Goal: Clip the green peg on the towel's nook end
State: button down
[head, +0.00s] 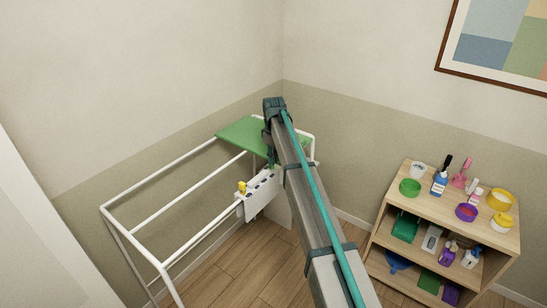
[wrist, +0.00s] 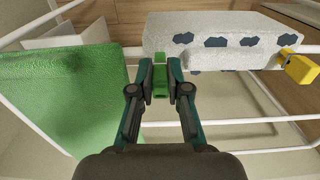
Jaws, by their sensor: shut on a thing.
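A white towel with dark grey patches (head: 262,197) hangs folded over the front rail of a white drying rack (head: 150,178); it also shows in the wrist view (wrist: 215,35). A yellow peg (wrist: 298,67) is on its right end in the wrist view, the near left end in the head view (head: 242,187). My gripper (wrist: 160,78) is shut on a green peg (wrist: 160,82), which points at the rail by the towel's other end, toward the room corner. I cannot tell whether the peg grips the towel. In the head view my gripper (head: 271,160) is partly hidden by the arm.
A green cloth (head: 240,132) lies over the rack's far end, left of my gripper in the wrist view (wrist: 60,95). White rails run close below the jaws. A wooden shelf (head: 400,255) with bottles and tubs stands at right. The wall corner is behind.

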jog(key=shift+f, duration=0.6)
dwell(0.4)
jog(key=shift+f+b, duration=0.25)
jog(key=shift+b, duration=0.05)
jog(key=c, duration=1.1)
grip_release()
jog(key=shift+o, duration=0.2)
notch_tip(320, 180, up, 12)
jog(key=shift+f, duration=0.2)
jog(key=shift+r+p, duration=1.1)
jog(key=shift+r, duration=1.15)
